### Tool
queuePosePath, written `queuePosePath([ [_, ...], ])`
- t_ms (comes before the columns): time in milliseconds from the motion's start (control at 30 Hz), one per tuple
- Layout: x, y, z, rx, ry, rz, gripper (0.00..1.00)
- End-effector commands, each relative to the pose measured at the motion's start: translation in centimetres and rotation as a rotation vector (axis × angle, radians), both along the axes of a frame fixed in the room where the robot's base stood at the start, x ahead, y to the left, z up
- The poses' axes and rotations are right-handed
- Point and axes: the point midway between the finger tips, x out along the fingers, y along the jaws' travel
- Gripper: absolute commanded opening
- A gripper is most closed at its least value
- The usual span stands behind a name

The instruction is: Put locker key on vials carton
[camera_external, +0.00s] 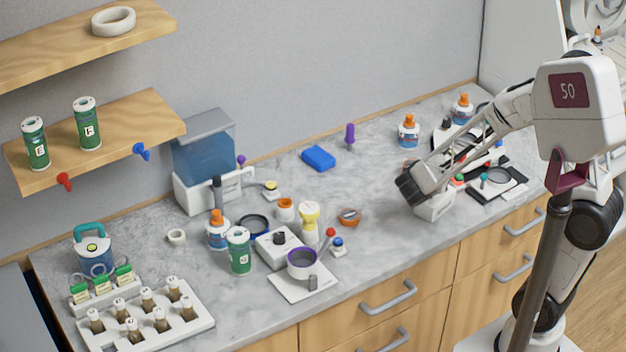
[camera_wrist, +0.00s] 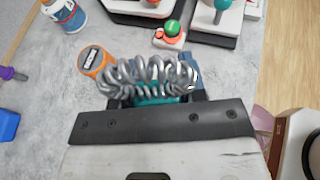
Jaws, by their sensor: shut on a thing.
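My gripper (camera_wrist: 157,96) is shut on what looks like the locker key (camera_wrist: 150,74), a silver coil with a teal part, in the wrist view. The coil spreads in front of the fingers and hides much of them. In the external view my gripper (camera_external: 434,206) is low over the right half of the counter, and the key cannot be made out. A white tray of several brown vials (camera_external: 202,320), which seems to be the vials carton, lies at the front left of the counter, far from my gripper.
A white holder with green-labelled items (camera_external: 100,300) stands behind the tray. A green can (camera_external: 239,250), a scale-like white plate (camera_external: 290,288) and bottles crowd the counter's middle. An orange-capped bottle (camera_external: 408,132) stands behind my gripper. Bare marble (camera_external: 385,250) lies between.

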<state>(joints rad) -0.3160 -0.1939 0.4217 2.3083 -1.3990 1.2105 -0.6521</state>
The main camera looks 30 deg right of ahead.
Motion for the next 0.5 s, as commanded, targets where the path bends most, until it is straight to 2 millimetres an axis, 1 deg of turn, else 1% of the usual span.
queuePosePath([
  [33,0.0,0.0,-0.6,-0.002,0.004,0.001,0.15],
  [167,0.0,0.0,-1.5,-0.002,0.001,0.001,0.15],
  [500,0.0,0.0,-1.7,0.0,0.001,0.001,0.15],
])
